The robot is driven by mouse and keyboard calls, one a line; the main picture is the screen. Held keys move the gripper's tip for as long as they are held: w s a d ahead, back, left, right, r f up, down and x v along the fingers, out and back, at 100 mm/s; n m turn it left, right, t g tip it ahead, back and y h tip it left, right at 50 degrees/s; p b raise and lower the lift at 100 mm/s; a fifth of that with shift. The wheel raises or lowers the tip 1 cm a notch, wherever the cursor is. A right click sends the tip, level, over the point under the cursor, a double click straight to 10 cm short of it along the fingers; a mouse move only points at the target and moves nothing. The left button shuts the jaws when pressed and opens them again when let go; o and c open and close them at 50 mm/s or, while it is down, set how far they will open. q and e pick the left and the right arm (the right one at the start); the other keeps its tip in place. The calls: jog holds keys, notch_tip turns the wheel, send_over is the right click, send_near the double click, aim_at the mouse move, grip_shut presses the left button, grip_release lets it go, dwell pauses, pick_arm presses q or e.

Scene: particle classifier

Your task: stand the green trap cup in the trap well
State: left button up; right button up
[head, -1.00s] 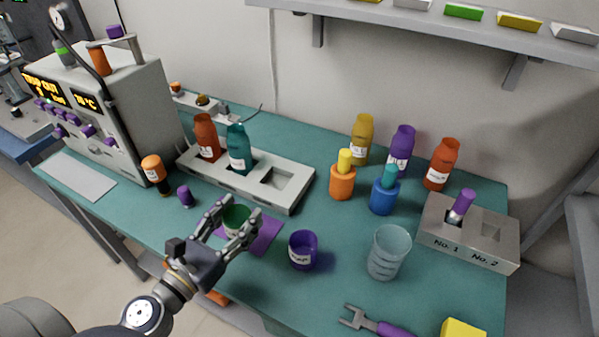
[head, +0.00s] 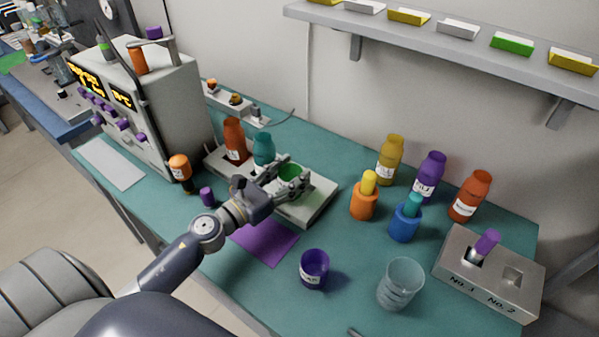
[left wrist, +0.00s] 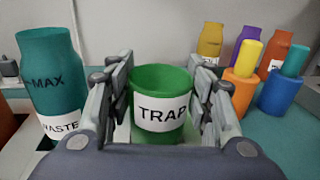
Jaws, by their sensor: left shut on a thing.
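The green trap cup (head: 290,171) is upright between the fingers of my left gripper (head: 296,178), which is shut on it. In the left wrist view the cup (left wrist: 160,79) shows its white TRAP label facing the camera. The cup is at the right end of the light grey rack (head: 318,206), where the empty square well is. The cup and fingers hide that well, and I cannot tell whether the cup's base is above it or inside it. My right gripper is not in view.
The teal WASTE bottle (head: 263,148) and an orange-red bottle (head: 235,140) stand in the rack, left of the cup. A purple mat (head: 264,243), purple cup (head: 314,268) and clear beaker (head: 399,284) are in front. Orange (head: 364,202) and blue (head: 405,222) holders stand right.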

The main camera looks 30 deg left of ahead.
pick_arm(q)
jog(key=shift+x, duration=0.75)
jog(key=shift+w+d+f, duration=0.1)
jog(key=shift+w, duration=0.5)
jog(key=shift+w+d+f+b, duration=0.1)
jog(key=shift+f+b, duration=0.1)
jog(key=shift+f, duration=0.7)
jog(key=shift+w+f+b, duration=0.15)
jog(key=shift+f+b, duration=0.05)
jog(key=shift+f, duration=0.7)
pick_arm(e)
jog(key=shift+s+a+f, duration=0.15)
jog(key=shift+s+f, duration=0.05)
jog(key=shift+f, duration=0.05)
pick_arm(q)
jog(key=shift+f, duration=0.1)
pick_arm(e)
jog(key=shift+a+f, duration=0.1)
pick_arm(q)
jog(key=o, duration=1.1)
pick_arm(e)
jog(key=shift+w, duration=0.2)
pick_arm(q)
jog(key=shift+s, duration=0.1)
